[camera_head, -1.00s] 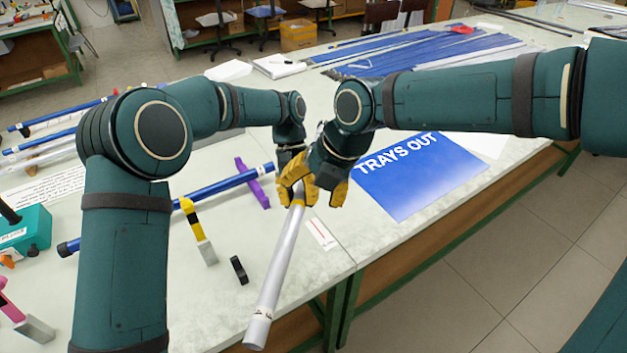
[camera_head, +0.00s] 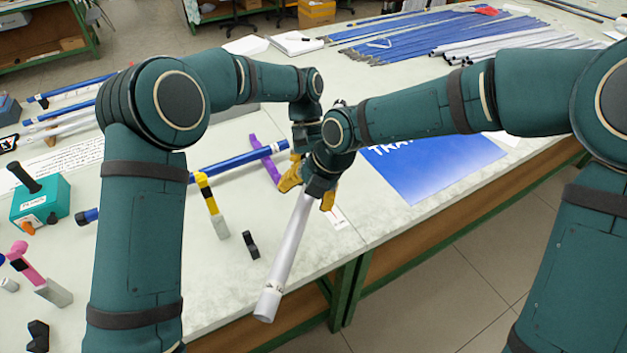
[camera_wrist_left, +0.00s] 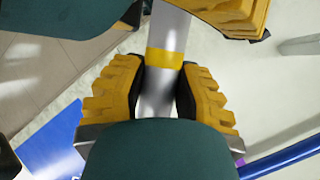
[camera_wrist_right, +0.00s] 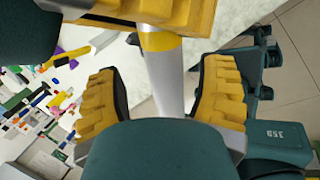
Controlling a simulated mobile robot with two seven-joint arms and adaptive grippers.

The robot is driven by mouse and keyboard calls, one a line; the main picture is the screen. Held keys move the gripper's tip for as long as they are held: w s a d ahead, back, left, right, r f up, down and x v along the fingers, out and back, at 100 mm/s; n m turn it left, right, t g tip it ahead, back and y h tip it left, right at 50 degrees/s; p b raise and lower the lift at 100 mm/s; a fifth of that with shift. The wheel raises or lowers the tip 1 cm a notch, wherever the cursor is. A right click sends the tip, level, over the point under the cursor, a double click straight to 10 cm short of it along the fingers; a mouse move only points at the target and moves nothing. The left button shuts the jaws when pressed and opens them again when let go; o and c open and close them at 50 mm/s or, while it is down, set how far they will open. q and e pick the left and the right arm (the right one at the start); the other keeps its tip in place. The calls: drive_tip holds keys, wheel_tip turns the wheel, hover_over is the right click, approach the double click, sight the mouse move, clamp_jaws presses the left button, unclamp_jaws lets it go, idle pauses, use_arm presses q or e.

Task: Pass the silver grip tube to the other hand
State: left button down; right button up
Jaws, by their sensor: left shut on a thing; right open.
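The silver grip tube (camera_head: 287,250) is held above the front edge of the table, slanting down toward the front in the head view. My left gripper (camera_wrist_left: 158,90) is shut on the tube, its yellow fingers on both sides, near a yellow band. My right gripper (camera_wrist_right: 166,90) is open, with the tube (camera_wrist_right: 164,75) between its spread fingers and gaps at each side. In the head view my left gripper (camera_head: 290,175) is partly hidden behind my right one (camera_head: 322,195). The tube's upper end is hidden there by my right wrist.
A blue tube (camera_head: 225,164) lies by a purple holder (camera_head: 265,160) on the table. A yellow-and-black tool (camera_head: 212,205) and a small black clip (camera_head: 251,245) stand nearby. A blue sign (camera_head: 430,170) lies at right. Long blue rods (camera_head: 420,45) lie at the back.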

drive_tip(key=shift+a+f, duration=0.15)
drive_tip(key=shift+f, duration=0.25)
clamp_jaws()
use_arm(q)
drive_tip(key=c, duration=0.7)
unclamp_jaws()
drive_tip(key=shift+o, duration=0.2)
drive_tip(key=v, duration=0.6)
drive_tip(key=shift+w+r, duration=0.15)
drive_tip(key=shift+r, duration=0.05)
use_arm(e)
drive_tip(key=shift+s+f, duration=0.1)
drive_tip(key=shift+f, duration=0.05)
use_arm(q)
drive_tip(key=shift+v, duration=0.9)
